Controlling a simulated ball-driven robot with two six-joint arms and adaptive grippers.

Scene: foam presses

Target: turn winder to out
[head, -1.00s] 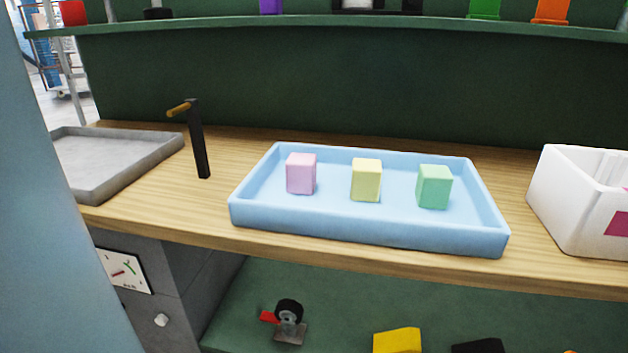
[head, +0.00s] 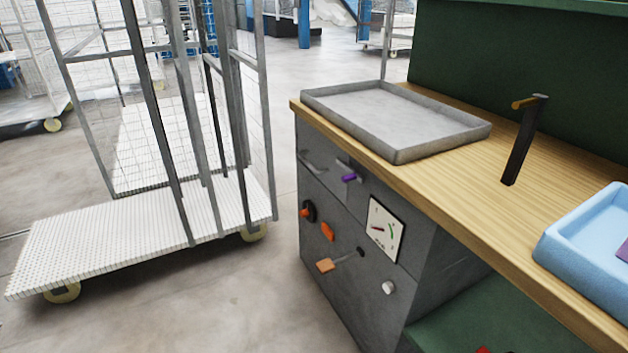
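A small crank with a tan knob (head: 325,265) and a dark arm sits on the front of the grey cabinet, under a white dial (head: 384,229) with a red and a green mark. On the wooden bench stands a black upright bar (head: 522,145) with a short orange-brown handle at its top, pointing left. I cannot tell for sure which of these is the winder, and no "out" mark is readable. Neither of my grippers is in view.
The cabinet front also carries a purple knob (head: 350,178), orange controls (head: 328,231) and a white knob (head: 388,287). A grey tray (head: 445,146) and a blue tray (head: 553,250) lie on the bench. A wire cage trolley (head: 150,232) stands left; floor shows between it and the cabinet.

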